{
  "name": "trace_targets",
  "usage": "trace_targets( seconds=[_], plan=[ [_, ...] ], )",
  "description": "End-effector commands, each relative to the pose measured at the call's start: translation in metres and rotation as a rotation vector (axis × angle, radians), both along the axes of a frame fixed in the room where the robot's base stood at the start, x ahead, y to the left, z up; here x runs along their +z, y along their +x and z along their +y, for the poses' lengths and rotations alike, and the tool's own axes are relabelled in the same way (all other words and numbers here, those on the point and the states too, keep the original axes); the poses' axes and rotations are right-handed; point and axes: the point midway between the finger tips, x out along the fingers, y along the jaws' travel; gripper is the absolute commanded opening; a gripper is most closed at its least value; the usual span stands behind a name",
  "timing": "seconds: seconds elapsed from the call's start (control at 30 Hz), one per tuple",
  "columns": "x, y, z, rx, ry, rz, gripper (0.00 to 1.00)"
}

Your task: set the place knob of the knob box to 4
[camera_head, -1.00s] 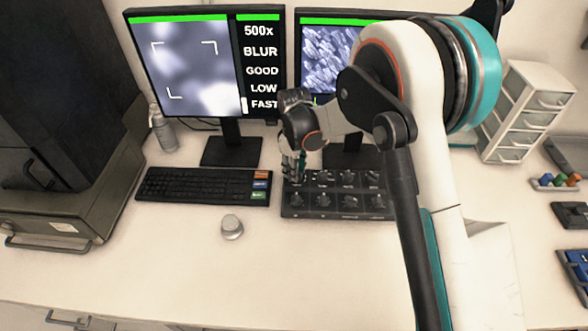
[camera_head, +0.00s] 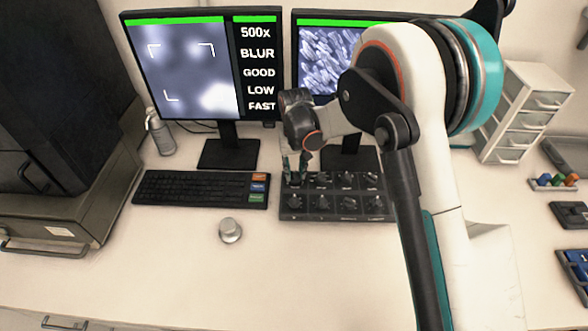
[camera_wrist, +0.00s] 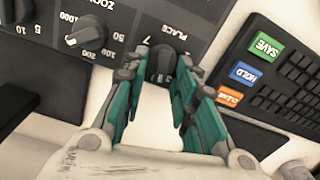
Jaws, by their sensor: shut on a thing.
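The knob box (camera_head: 335,213) is a dark panel with two rows of black knobs in front of the monitors. My gripper (camera_head: 294,175) reaches down onto its upper left knob. In the wrist view, the teal-lined fingers of my gripper (camera_wrist: 164,74) are closed on both sides of the black place knob (camera_wrist: 161,58), beside the label PLACE. The fingers hide part of the knob and its scale, so I cannot read its setting. The zoom knob (camera_wrist: 86,34) stands left of it.
The left monitor (camera_head: 205,65) reads 500x, BLUR, GOOD, LOW, FAST. A keyboard (camera_head: 195,189) with orange, blue and green keys lies left of the box. A loose round silver knob (camera_head: 230,231) stands in front. The desk front (camera_head: 180,270) is clear.

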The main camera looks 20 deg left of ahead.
Motion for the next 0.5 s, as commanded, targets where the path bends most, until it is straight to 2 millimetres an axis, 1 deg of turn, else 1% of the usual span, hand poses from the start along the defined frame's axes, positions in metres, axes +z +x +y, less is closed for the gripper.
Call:
trace_targets(
  seconds=[0.2,0.5],
  plan=[
    [0.0004,0.0012,-0.0011,-0.108,0.001,-0.002,0.03],
    [0.0004,0.0014,-0.0017,-0.170,0.001,-0.002,0.03]
  ],
)
